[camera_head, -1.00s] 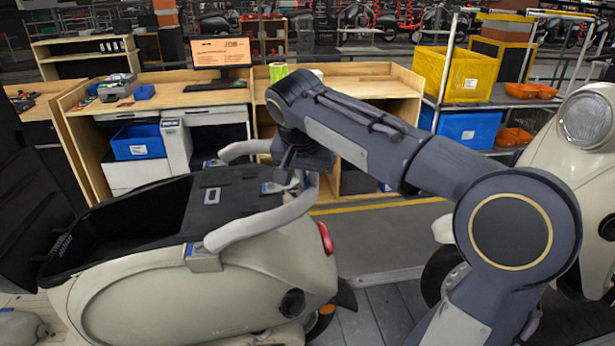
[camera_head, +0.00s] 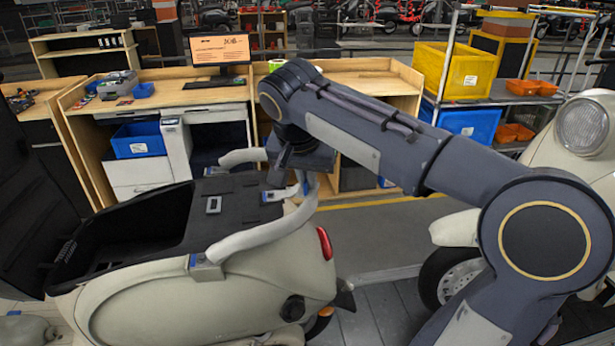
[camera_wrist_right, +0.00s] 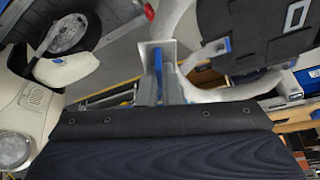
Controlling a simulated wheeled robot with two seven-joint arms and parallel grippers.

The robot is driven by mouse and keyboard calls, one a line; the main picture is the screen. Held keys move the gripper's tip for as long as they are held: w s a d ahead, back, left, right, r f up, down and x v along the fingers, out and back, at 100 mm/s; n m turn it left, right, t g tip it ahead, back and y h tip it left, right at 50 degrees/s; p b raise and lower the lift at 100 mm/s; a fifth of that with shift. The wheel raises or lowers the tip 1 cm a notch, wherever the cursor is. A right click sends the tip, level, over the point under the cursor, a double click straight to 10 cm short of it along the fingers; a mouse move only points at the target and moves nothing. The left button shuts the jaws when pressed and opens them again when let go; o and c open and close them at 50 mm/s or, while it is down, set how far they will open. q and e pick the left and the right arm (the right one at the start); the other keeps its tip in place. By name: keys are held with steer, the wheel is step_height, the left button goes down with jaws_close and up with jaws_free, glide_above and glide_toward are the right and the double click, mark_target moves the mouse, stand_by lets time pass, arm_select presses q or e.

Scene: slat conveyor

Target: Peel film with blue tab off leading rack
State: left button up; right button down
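A cream scooter (camera_head: 190,303) stands at the left with an open black storage box on its back. Its rack has pale, film-like tubes (camera_head: 262,229) with blue tabs on brackets: one near (camera_head: 206,267), one farther back (camera_head: 272,194). My left gripper is not in view.
A second cream scooter (camera_head: 582,128) stands close at the right behind my right arm. A wooden workbench (camera_head: 345,84) with a monitor (camera_head: 220,50) runs behind. A shelf with a yellow crate (camera_head: 455,73) stands at back right. Grey floor lies between scooter and bench.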

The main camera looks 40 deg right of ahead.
steer(key=shift+s+a+r, duration=0.1)
steer(key=shift+r, duration=0.15)
steer(key=p+v, duration=0.2)
steer(key=v, duration=0.1)
steer(key=shift+s, duration=0.15)
steer(key=shift+v, duration=1.1)
steer(key=shift+s+a+r, duration=0.25)
steer(key=shift+s+r, duration=0.1)
steer(key=shift+r, duration=0.2)
steer(key=shift+s+a+r, duration=0.25)
steer(key=shift+s+r, duration=0.15)
steer(key=shift+r, duration=0.15)
steer(key=s+v, duration=0.1)
steer(key=v, duration=0.6)
steer(key=shift+s+r, duration=0.2)
